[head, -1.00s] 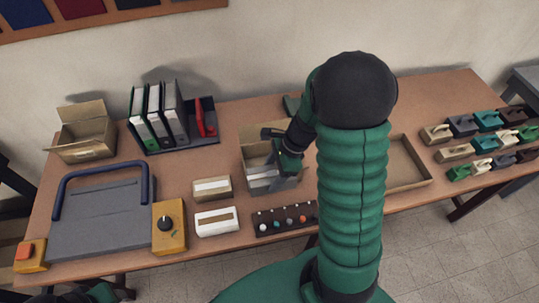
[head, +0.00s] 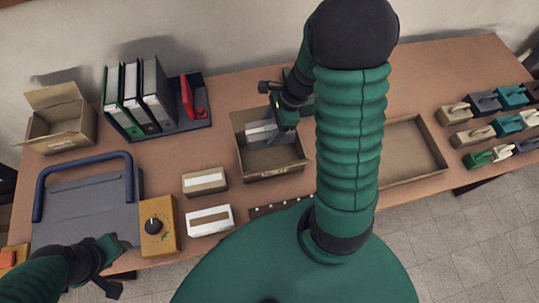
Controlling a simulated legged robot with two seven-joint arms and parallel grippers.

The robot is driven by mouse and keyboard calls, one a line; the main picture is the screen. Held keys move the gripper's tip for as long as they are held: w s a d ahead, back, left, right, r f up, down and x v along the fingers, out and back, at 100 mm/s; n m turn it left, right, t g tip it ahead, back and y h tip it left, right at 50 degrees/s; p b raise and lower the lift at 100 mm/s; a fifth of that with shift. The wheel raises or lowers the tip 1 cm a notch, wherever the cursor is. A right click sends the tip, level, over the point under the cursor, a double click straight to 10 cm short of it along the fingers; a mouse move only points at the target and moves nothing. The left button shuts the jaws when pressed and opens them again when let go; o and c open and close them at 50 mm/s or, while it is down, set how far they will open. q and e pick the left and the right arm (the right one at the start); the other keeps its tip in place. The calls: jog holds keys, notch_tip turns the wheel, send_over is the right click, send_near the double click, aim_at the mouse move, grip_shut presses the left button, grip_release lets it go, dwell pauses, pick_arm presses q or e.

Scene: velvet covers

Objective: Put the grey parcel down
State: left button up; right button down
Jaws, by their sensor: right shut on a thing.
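The grey parcel (head: 259,132) is a small grey block with a lighter band. It is in the back part of an open cardboard box (head: 270,170) near the middle of the table, in the head view. My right gripper (head: 277,117) reaches down over the box and is shut on the parcel. The fingertips are partly hidden, and I cannot tell whether the parcel touches the box floor. My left gripper (head: 106,268) is open and empty at the lower left, in front of the grey press.
A blue-handled grey press (head: 85,210) and a yellow dial box (head: 158,226) are at left. Binders (head: 140,100) and another open box (head: 60,125) stand behind. Two small cartons (head: 209,220) lie before the box. A shallow tray (head: 425,165) and several blocks (head: 485,130) are right.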

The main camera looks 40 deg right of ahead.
jog(key=shift+s+a+f+b, duration=0.1)
jog(key=shift+f+b, duration=0.1)
jog(key=shift+f, duration=0.25)
jog(key=shift+s+f+b, duration=0.1)
jog(key=shift+f+b, duration=0.05)
jog(key=shift+f, duration=0.25)
jog(key=shift+s+a+f+b, duration=0.1)
jog(key=shift+a+f+b, duration=0.05)
jog(key=shift+f+b, duration=0.4)
jog(key=shift+a+f, duration=0.1)
jog(key=shift+f, duration=0.15)
jog(key=b, duration=0.2)
send_over(263, 159)
jog(key=s+d, duration=0.1)
jog(key=d, duration=0.1)
notch_tip(263, 159, down, 10)
jog(key=shift+d+r, duration=0.1)
jog(key=shift+d, duration=0.05)
pick_arm(q)
jog(key=f, duration=0.5)
jog(key=shift+s+a, duration=0.25)
jog(key=shift+a, duration=0.05)
jog(key=shift+a, duration=0.1)
pick_arm(e)
jog(key=shift+a, duration=0.2)
jog(key=c, duration=0.5)
grip_release()
jog(key=shift+o, duration=0.6)
jog(key=shift+d, duration=0.1)
